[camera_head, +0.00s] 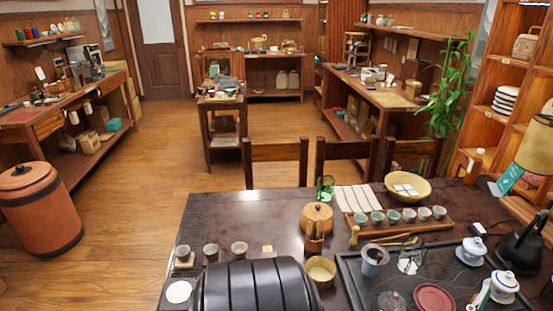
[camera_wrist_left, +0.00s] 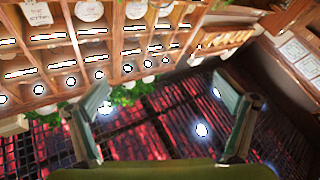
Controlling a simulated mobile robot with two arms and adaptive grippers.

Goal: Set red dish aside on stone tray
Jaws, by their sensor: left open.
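The red dish (camera_head: 434,298) is a round, dark red shallow dish at the lower right of the head view. It appears to lie on a dark, raised-rim tray (camera_head: 352,283) that looks like stone, on the near right of the table. My left gripper (camera_wrist_left: 162,88) shows in the left wrist view, its two teal-padded fingers wide apart with nothing between them. That view shows neither the dish nor the tray. My left gripper is out of the head view, so its place relative to the dish cannot be told. My right gripper is not in view.
Around the red dish are a glass cup (camera_head: 374,262), a white gaiwan (camera_head: 504,285) and another gaiwan (camera_head: 471,250). A black kettle (camera_head: 522,247) stands at the right. A wooden holder with several small cups (camera_head: 393,217) lies behind. The table's far left (camera_head: 250,215) is bare.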

